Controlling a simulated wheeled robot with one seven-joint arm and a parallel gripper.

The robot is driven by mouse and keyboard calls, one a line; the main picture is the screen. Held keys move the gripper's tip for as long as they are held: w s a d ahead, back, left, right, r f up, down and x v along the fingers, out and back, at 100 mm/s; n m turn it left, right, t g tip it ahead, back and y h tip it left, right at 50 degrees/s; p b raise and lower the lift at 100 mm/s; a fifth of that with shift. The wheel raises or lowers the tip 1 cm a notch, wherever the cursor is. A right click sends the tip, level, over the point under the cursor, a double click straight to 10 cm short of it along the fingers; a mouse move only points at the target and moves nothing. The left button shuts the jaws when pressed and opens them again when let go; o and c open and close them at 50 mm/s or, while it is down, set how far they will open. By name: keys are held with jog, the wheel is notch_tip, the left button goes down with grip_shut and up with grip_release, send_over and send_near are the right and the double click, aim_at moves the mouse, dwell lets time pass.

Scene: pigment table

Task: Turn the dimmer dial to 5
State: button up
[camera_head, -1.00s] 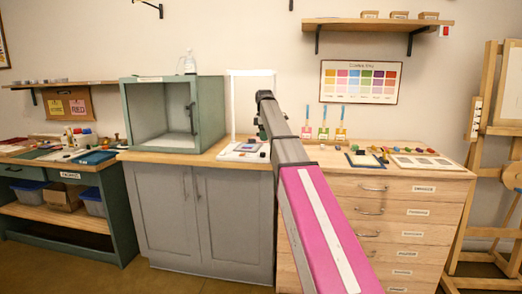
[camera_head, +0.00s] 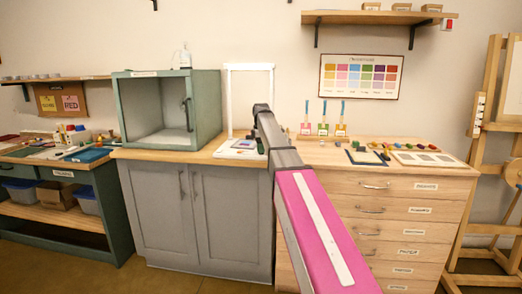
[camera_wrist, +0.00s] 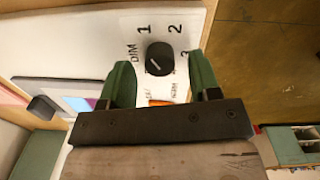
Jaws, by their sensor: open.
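The dimmer dial (camera_wrist: 160,57) is a round black knob with a short white mark, on a white panel (camera_wrist: 110,32) in the wrist view. Lower print is partly covered by my gripper. My gripper (camera_wrist: 160,66) is open, its two green fingers on either side of the knob in the picture. I cannot tell whether they touch it. In the head view the white base (camera_head: 226,152) stands under a white upright frame (camera_head: 272,85); my arm hides much of the area.
A green open-fronted cabinet (camera_head: 122,110) stands left of the white frame on the wooden counter. Right of my arm, a drawer unit (camera_head: 395,210) carries colour pieces and a dark-framed mat. A black block (camera_wrist: 42,107) and a coloured screen (camera_wrist: 78,103) lie left of my gripper.

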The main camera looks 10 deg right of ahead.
jog(key=shift+f, duration=0.5)
jog(key=c, duration=0.9)
jog(key=shift+c, duration=0.2)
